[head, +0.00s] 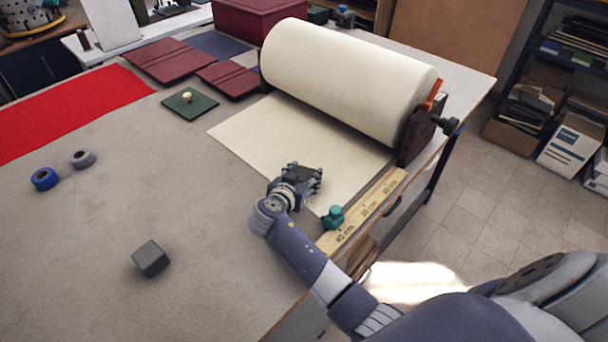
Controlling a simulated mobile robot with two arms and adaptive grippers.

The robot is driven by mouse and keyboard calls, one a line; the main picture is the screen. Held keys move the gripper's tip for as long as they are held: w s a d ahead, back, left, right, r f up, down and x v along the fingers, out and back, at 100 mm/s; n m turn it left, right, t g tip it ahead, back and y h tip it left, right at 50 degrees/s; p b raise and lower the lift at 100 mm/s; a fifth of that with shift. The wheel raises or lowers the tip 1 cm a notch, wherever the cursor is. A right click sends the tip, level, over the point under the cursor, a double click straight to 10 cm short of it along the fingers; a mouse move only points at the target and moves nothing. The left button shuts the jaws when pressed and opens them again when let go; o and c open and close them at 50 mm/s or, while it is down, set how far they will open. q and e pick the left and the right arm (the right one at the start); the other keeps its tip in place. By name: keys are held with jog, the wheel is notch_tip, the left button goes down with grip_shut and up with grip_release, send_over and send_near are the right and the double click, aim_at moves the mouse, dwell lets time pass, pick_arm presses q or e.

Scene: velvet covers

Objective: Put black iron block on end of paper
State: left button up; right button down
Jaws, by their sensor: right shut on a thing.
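A large roll of cream paper (345,80) lies on its stand, and its unrolled sheet (265,130) lies flat on the table towards me. My right gripper (312,180) is over the near part of the sheet, close to its front edge. It is shut on a dark block (300,172), which looks like a black iron block and is partly hidden by the fingers. I cannot tell whether the held block touches the paper. Another dark grey block (150,258) sits alone on the table at lower left. My left gripper is not in view.
A wooden ruler (372,206) runs along the right table edge, with a teal knobbed piece (333,217) at its near end. Tape rolls (45,178), red cloth (65,108), maroon covers (168,62) and a green knobbed plate (190,103) lie left. The table's front middle is clear.

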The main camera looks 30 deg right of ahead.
jog(key=shift+w+f, duration=0.1)
jog(key=shift+f, duration=0.1)
jog(key=c, duration=0.7)
grip_release()
